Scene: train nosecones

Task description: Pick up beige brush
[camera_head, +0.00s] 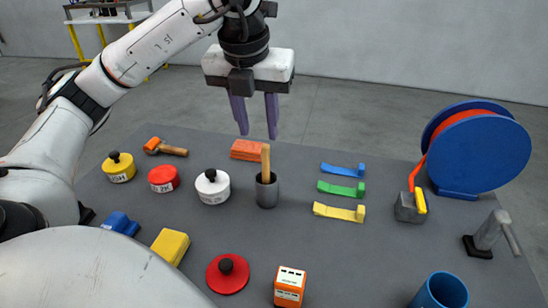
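A beige stick-like handle (265,160), which appears to be the brush, stands nearly upright in a dark grey cup (267,192) in the middle of the grey table. Its lower part is hidden inside the cup. My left gripper (258,136) hangs above and slightly behind the handle in the picture, with its two purple fingers pointing down. The fingers are apart with nothing between them. They do not appear to touch the handle. My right gripper is out of view.
A blue reel (480,152) stands far right. An orange box (289,287) stands in front.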

